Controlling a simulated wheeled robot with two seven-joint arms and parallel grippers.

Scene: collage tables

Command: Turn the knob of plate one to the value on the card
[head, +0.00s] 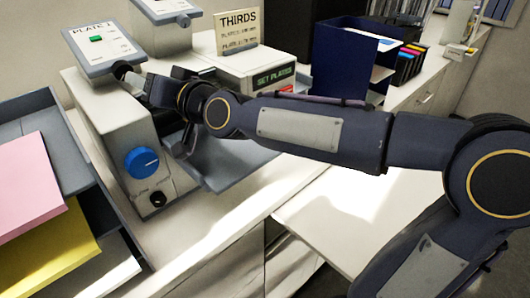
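The plate one panel (103,50), labelled "PLATE 1", is a pale tilted box with a green button or light, on top of a white machine at the upper left. A small dark knob-like part (122,70) is at its lower right edge. My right gripper (131,79) is at that part, apparently touching it; whether its fingers are closed around it is unclear. The knob's setting cannot be read. The cream card (237,31) reads "THIRDS" with smaller lines on plates one and two, whose values are too small to read. My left gripper is out of view.
A second panel (166,7) stands behind. A large blue knob (141,163) is on the white machine's front (120,130). A box showing "SET PLATES" (273,78) sits below the card. Paper trays (40,110) stand at left, a navy organizer (335,55) at back.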

